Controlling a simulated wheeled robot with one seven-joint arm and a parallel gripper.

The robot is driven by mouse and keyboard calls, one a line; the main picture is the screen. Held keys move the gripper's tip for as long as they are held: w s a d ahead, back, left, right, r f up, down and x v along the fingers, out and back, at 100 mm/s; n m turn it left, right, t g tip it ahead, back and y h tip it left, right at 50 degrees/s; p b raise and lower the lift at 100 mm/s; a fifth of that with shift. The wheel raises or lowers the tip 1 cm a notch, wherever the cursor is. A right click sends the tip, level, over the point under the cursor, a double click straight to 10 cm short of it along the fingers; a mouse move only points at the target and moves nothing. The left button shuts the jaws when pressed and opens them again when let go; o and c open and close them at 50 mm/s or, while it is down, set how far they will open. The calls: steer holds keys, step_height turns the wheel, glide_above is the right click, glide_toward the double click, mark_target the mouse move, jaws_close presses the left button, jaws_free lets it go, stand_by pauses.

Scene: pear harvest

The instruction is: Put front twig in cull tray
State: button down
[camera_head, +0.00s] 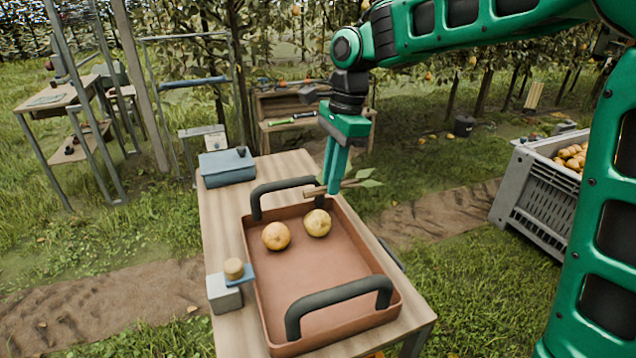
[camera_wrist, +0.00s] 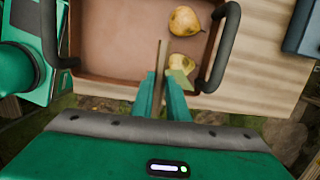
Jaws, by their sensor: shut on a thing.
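My green gripper (camera_head: 335,182) is shut on a brown twig (camera_head: 318,190) with green leaves (camera_head: 364,179) at its right end. It holds the twig above the far right part of a reddish-brown tray (camera_head: 325,262) with two dark handles. Two yellowish pears lie in the tray, the left pear (camera_head: 276,236) and the right pear (camera_head: 317,222). In the wrist view the twig (camera_wrist: 160,57) sticks out between the fingertips (camera_wrist: 163,82), over the tray (camera_wrist: 105,40). I cannot tell which container is the cull tray.
The tray stands on a wooden table (camera_head: 222,222). A blue-grey box (camera_head: 226,167) is at its far left, and a small grey block with a blue top (camera_head: 226,292) is beside the tray. A grey crate of pears (camera_head: 535,190) stands on the right.

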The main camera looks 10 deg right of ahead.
steer(key=s+a+r+m, duration=0.4)
steer(key=s+a+m, duration=0.1)
steer(key=s, duration=0.3)
step_height(320, 180, down, 6)
steer(key=shift+t, duration=0.3)
steer(key=shift+d, duration=0.1)
steer(key=c, duration=1.6)
jaws_free()
steer(key=shift+c, duration=0.2)
step_height(320, 180, up, 10)
steer(key=d, duration=0.1)
steer(key=shift+d+r, duration=0.25)
steer(key=shift+d, duration=0.05)
steer(key=shift+s, duration=0.1)
